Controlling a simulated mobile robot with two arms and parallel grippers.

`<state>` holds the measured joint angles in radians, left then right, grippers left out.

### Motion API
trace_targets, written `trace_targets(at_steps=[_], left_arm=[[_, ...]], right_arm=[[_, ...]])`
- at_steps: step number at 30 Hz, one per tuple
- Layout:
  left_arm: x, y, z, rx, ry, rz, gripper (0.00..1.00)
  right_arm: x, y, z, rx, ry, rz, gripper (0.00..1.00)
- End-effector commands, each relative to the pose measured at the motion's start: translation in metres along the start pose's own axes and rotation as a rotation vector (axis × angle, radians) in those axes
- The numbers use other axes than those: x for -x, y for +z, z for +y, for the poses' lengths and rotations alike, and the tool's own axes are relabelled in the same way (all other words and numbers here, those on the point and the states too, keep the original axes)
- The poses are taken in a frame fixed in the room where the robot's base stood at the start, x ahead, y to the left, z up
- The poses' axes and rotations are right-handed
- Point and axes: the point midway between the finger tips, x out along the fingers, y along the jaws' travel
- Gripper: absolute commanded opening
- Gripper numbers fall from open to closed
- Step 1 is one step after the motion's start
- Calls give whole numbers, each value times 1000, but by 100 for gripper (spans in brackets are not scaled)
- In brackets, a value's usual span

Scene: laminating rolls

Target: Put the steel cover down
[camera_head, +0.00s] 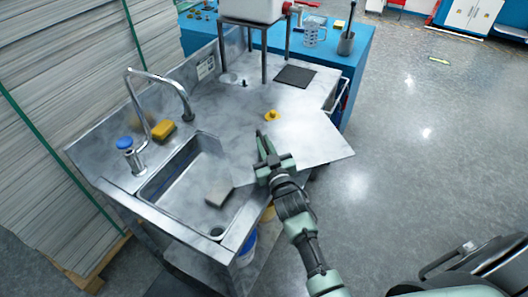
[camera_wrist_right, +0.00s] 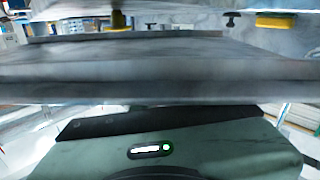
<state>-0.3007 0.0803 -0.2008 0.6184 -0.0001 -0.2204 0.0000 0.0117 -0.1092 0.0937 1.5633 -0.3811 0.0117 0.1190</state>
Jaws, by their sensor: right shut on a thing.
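The steel cover (camera_head: 318,146) is a flat, shiny metal sheet over the right part of the steel counter, with its pointed corner sticking out past the counter's front edge. Its outline blends with the counter top, so I cannot tell whether it touches it. My right gripper (camera_head: 264,144) is shut on the cover, close to the sink's right side. In the right wrist view the cover (camera_wrist_right: 170,75) fills the middle as a wide grey band in front of the gripper. A small yellow knob (camera_head: 271,115) shows just beyond the gripper. My left gripper is not in view.
The open sink basin (camera_head: 178,186) holds a grey block (camera_head: 218,192). A tall faucet (camera_head: 160,78), yellow sponge (camera_head: 163,130) and blue-capped bottle (camera_head: 125,144) stand behind it. A dark square mat (camera_head: 295,76) lies farther back.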

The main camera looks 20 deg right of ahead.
Motion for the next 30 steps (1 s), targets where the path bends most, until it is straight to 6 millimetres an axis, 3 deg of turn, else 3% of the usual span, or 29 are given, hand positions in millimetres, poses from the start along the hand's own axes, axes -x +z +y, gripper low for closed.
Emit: trace_targets(at_steps=[8,19,20,22,30], left_arm=[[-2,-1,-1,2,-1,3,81],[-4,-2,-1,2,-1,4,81],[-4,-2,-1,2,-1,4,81],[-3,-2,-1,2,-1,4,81],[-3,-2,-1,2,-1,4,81]], right_arm=[[0,32,-6,0,0,3,0],[0,36,-6,1,0,5,0],[0,39,-6,-1,0,0,15],[0,38,-6,-1,0,0,34],[0,38,-6,0,0,-1,34]])
